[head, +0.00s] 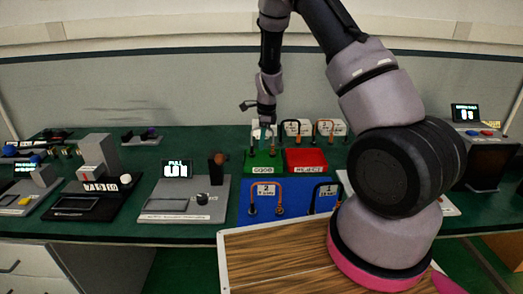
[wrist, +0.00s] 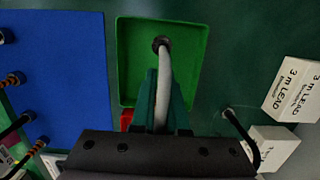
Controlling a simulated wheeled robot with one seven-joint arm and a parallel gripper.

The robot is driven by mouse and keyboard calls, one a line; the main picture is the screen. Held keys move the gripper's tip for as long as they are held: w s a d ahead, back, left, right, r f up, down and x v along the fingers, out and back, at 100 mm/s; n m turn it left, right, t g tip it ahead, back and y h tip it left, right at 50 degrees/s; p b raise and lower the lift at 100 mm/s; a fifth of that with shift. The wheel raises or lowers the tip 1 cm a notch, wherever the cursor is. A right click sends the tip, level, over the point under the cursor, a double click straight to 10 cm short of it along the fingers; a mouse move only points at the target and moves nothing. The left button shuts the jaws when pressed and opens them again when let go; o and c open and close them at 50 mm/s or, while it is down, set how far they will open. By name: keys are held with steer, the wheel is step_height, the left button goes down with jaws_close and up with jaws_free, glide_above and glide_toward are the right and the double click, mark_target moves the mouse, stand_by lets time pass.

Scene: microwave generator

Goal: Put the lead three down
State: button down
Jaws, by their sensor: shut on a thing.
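My gripper (head: 264,122) is above the green GOOD tray (head: 252,166). In the wrist view its teal fingers (wrist: 160,100) are shut on a pale grey lead (wrist: 164,66). The lead's dark round end (wrist: 161,44) shows over the green tray (wrist: 125,60); I cannot tell whether it touches the floor of the tray. No number shows on the held lead. White blocks marked "3 m LEAD" (wrist: 292,90) stand at the right of the wrist view, one beside a black lead (wrist: 238,134).
A red REJECT tray (head: 307,168) stands right of the green one. A blue mat (head: 241,214) in front bears labelled leads. More labelled leads (head: 292,128) stand behind. A panel with a display (head: 177,170) is at the left.

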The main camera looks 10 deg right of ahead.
steer(key=shift+f, duration=1.4)
steer(key=shift+f, duration=0.1)
steer(key=c, duration=0.9)
jaws_free()
